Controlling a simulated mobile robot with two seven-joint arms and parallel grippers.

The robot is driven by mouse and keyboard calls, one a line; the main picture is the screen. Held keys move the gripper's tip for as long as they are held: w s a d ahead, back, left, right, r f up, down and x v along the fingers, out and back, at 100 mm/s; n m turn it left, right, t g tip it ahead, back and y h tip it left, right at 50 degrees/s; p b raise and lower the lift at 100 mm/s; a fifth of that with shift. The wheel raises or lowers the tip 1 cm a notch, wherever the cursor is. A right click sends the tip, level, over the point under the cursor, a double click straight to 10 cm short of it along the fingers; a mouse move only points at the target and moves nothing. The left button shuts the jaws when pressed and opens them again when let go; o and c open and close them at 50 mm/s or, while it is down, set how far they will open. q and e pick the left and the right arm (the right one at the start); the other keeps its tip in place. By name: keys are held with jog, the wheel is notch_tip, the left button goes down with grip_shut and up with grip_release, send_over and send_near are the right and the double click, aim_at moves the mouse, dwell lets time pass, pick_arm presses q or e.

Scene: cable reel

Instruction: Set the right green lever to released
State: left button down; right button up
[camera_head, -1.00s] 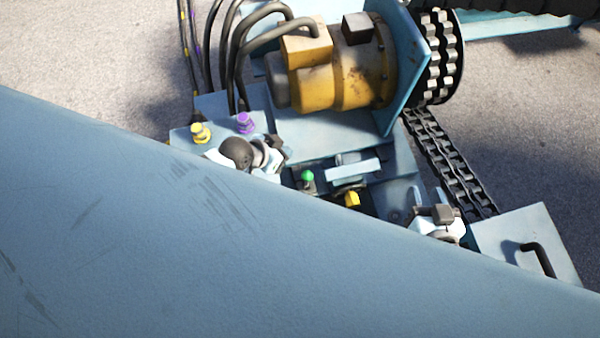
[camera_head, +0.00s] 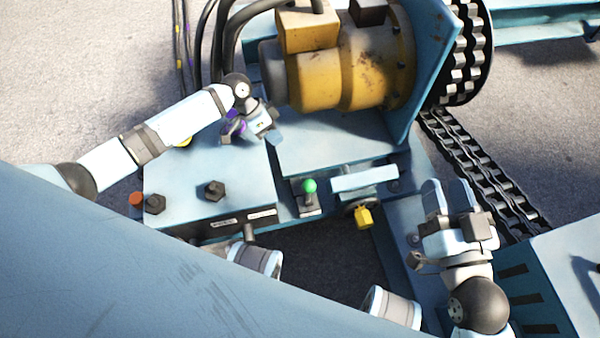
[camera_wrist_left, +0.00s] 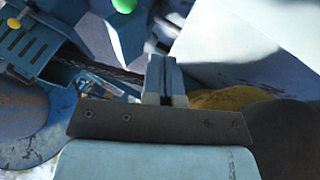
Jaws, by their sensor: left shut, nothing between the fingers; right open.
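A lever with a green knob (camera_head: 309,187) stands on the blue machine, near the middle of the head view. It is the only green lever I can make out there. A green knob also shows at the top edge of the left wrist view (camera_wrist_left: 124,5). My left gripper (camera_head: 271,136) is shut and empty, above the blue deck, up and left of the green knob and apart from it. Its closed fingers show in the left wrist view (camera_wrist_left: 163,62). My right gripper (camera_head: 449,196) is open and empty, to the right of the lever, with its fingers pointing away from me.
A yellow motor (camera_head: 345,65) stands behind the lever, with a chain (camera_head: 485,180) at its right. A light blue bar (camera_head: 365,179) and yellow knob (camera_head: 363,216) sit right of the lever. Black knobs (camera_head: 214,190) stand on the left block. A blue surface (camera_head: 90,270) hides the lower left.

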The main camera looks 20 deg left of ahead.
pick_arm(q)
jog(key=s+d+f+b, duration=0.3)
jog(key=d+f+b, duration=0.1)
jog(key=d+f, duration=0.4)
jog(key=shift+s+d+f+b, duration=0.2)
jog(key=shift+f+b, duration=0.2)
jog(key=shift+f, duration=0.15)
pick_arm(e)
jog(key=shift+a+f+n+y, duration=0.3)
jog(key=shift+a+f+y, duration=0.35)
jog(key=shift+f, duration=0.2)
